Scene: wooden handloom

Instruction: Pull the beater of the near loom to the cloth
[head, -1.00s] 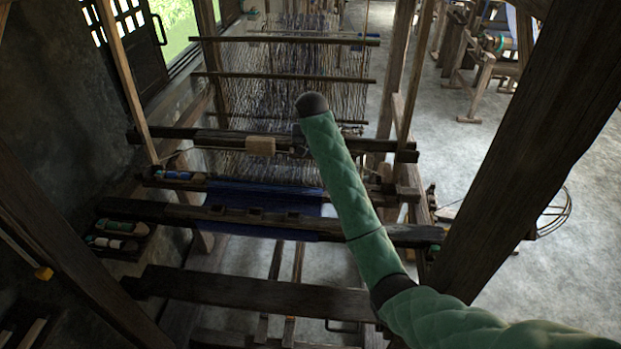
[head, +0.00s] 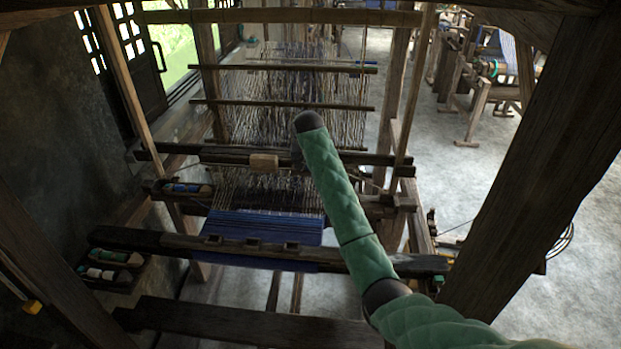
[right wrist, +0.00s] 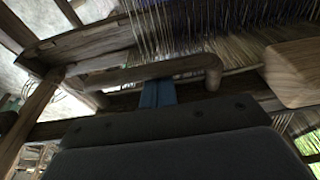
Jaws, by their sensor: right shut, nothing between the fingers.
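The near loom's beater (head: 220,155) is a dark wooden bar across the warp, with a pale wooden block (head: 264,161) at its middle. The blue cloth (head: 265,224) lies in front of it, over the breast beam (head: 345,259); a strip of warp separates beater and cloth. My right arm reaches over the cloth to the beater, its green sleeve hiding most of the gripper. In the right wrist view my right gripper (right wrist: 158,93) is shut, its blue finger at a rounded wooden handle (right wrist: 150,73); I cannot tell if they touch. The pale block (right wrist: 295,72) is to the right.
A tray of shuttles (head: 110,259) is at the left of the breast beam. A thick slanted post (head: 520,170) stands at right. Open floor (head: 465,190) lies beyond.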

